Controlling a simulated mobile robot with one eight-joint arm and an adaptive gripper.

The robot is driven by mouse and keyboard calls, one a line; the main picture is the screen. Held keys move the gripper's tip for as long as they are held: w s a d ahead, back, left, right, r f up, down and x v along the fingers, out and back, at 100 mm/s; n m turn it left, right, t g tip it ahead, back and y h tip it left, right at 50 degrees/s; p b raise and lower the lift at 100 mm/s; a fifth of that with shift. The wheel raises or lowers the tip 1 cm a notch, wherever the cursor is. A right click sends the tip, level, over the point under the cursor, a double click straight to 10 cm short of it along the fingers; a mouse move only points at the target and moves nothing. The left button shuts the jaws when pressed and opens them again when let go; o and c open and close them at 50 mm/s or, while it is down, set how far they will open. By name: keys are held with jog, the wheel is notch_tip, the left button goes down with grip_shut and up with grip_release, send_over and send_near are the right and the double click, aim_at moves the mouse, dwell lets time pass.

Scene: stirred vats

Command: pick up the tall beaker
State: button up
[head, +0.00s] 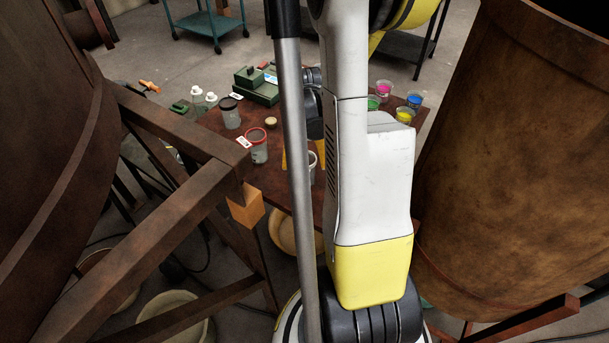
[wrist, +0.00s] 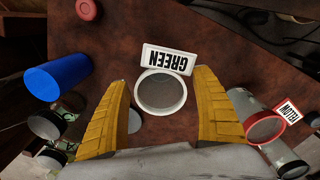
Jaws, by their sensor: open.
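A clear beaker with a white rim (wrist: 161,92) stands between the fingers of my gripper (wrist: 162,76) in the wrist view, seen from above with its mouth facing the camera. The yellow fingers are open on either side of it, with gaps showing. A white-rimmed beaker also shows in the head view (head: 312,167), partly behind my arm. A red-rimmed beaker (head: 257,146) stands to its left; a red-rimmed one is right of the right finger in the wrist view (wrist: 265,127). A dark-rimmed beaker (head: 231,114) stands farther back. Which is tallest is hard to tell.
A GREEN label (wrist: 167,59) touches or adjoins the white rim. The brown table (head: 278,188) carries green boxes (head: 256,85) and colored cups. Rusty vats (head: 510,150) and a brown frame (head: 150,230) flank it.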

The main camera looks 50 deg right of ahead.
jog(key=shift+f, duration=0.65)
jog(key=shift+r, duration=0.1)
jog(key=c, duration=1.2)
jog(key=shift+c, duration=0.2)
